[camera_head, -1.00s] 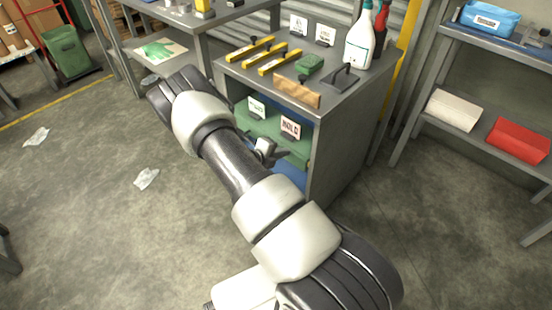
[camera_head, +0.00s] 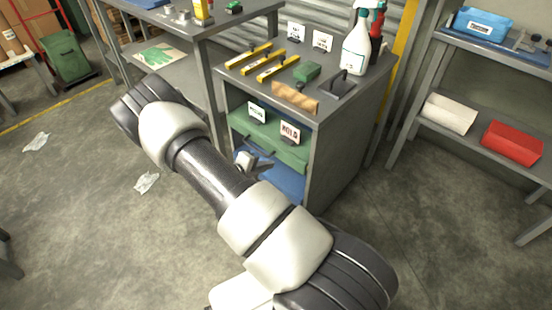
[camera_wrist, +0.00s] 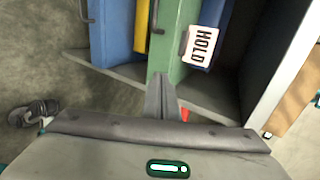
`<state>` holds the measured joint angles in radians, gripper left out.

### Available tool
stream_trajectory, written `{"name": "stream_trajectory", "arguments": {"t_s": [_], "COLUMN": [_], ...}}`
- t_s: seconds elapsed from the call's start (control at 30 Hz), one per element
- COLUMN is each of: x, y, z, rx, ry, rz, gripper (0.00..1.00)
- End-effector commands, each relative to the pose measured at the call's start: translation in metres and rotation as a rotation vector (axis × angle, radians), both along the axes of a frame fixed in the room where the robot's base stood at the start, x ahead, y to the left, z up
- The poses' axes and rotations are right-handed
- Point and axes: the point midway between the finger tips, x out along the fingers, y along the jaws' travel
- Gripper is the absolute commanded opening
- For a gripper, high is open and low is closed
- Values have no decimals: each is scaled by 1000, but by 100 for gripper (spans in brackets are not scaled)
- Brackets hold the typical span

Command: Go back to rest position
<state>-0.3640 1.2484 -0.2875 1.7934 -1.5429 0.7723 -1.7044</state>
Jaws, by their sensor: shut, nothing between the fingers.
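My gripper (camera_head: 262,167) shows small and partly hidden behind my arm in the head view, in front of the cabinet's lower opening. In the wrist view the two fingers (camera_wrist: 161,97) are together with nothing between them. They point toward a green bin front (camera_wrist: 178,50) and appear apart from it, though the gap is hard to judge. My arm stretches across the middle of the head view.
The grey cabinet (camera_head: 345,150) holds green and blue bins, with a HOLD card (camera_head: 290,132). A shelf (camera_head: 480,135) is at right. Film scraps (camera_head: 147,182) lie on open floor at left.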

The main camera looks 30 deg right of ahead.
Motion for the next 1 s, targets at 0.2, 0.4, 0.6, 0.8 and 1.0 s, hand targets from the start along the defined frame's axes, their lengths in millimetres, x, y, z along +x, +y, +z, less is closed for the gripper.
{"name": "stream_trajectory", "arguments": {"t_s": [0.2, 0.4, 0.6, 0.8, 1.0], "x": [-10, -13, -13, -17, -48], "y": [30, 38, 38, 39, 43], "z": [19, 23, 29, 97, 192], "rx": [2, 1, 14, 168, 411], "ry": [-1, 0, -24, -310, -752], "rz": [1, 0, -24, -311, -802], "gripper": [0, 0, 0, 0, 0]}}
